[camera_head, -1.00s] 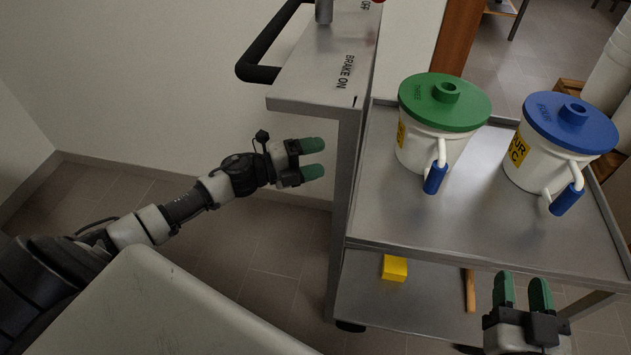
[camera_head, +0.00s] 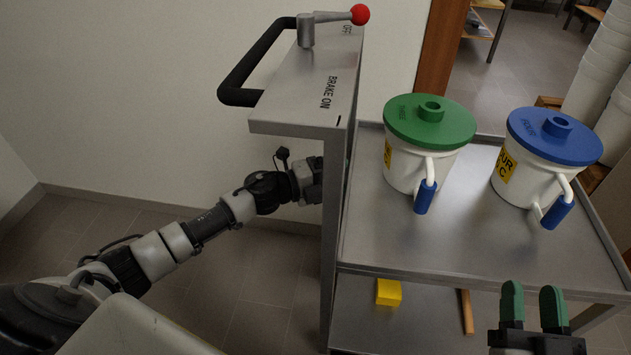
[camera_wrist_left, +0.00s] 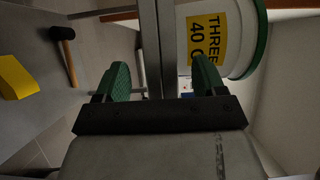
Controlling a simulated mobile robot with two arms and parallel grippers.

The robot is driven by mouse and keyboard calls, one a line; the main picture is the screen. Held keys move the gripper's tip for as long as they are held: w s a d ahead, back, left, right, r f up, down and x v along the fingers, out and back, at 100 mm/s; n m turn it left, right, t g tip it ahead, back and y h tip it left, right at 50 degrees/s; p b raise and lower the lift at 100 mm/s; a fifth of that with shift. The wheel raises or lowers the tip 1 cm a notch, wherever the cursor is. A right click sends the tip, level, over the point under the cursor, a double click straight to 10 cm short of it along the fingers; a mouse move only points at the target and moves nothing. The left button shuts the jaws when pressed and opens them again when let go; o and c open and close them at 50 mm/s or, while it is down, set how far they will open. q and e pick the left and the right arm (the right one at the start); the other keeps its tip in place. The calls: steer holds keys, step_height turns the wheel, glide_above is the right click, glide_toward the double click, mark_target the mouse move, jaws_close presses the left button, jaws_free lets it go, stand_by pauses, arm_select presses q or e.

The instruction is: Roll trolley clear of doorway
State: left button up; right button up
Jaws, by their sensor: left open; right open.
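The brake lever (camera_head: 330,17), with a red knob, points right, over the "OFF" marking. A green-lidded pot (camera_head: 408,165) and a blue-lidded pot (camera_head: 530,180) stand on the upper shelf. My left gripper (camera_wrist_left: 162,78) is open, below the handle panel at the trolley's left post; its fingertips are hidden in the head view. In the left wrist view the post shows between the fingers. My right gripper (camera_head: 532,303) is open and empty near the trolley's front edge.
A yellow block (camera_head: 389,292) and a wooden-handled mallet (camera_head: 467,311) lie on the lower shelf. A pale wall (camera_head: 130,90) runs behind and left. Stacked white buckets (camera_head: 600,85) stand at the right. The floor (camera_head: 200,270) at left is clear.

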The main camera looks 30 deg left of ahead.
mark_target(350, 173)
arm_select(q)
steer(key=shift+x, duration=1.7)
arm_select(e)
steer(key=shift+s+r+t+y, duration=0.25)
steer(key=shift+r+t+y, duration=0.15)
steer(key=shift+r+t, duration=0.3)
arm_select(q)
jaws_close()
